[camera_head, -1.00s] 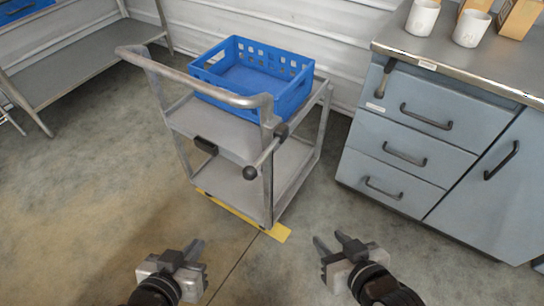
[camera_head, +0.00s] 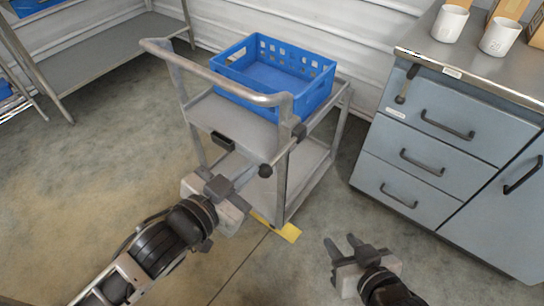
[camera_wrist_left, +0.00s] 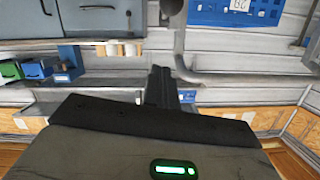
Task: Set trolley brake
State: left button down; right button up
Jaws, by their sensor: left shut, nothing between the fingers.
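The grey trolley (camera_head: 322,152) stands in the middle of the head view, with a push handle at its near left side. A lever with a dark round knob (camera_head: 265,170) slants down from a dark pivot block (camera_head: 298,131) on its near right post. My left gripper (camera_head: 249,173) is shut and empty, its fingertips just left of the knob; I cannot tell whether they touch it. In the left wrist view, the dark fingers (camera_wrist_left: 158,85) point away from the camera. My right gripper (camera_head: 343,243) is open and empty above the floor, right of the trolley.
A blue crate (camera_head: 272,75) sits on the trolley's top shelf. A drawer cabinet (camera_head: 430,130) with white mugs (camera_head: 450,22) on it stands at the right. A shelf rack (camera_head: 110,50) is at the upper left. Yellow floor tape (camera_head: 290,232) shows by the trolley's foot.

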pick_arm(q)
send_over(272, 165)
notch_tip(272, 165, down, 2)
notch_tip(272, 165, down, 3)
jog(key=shift+d+r+b, duration=0.1)
jog(key=shift+d+b, duration=0.05)
jog(key=shift+b, duration=0.3)
jog(key=shift+f, duration=0.7)
pick_arm(e)
jog(key=shift+f, duration=0.15)
pick_arm(q)
jog(key=shift+f, duration=0.1)
pick_arm(e)
jog(key=shift+f, duration=0.15)
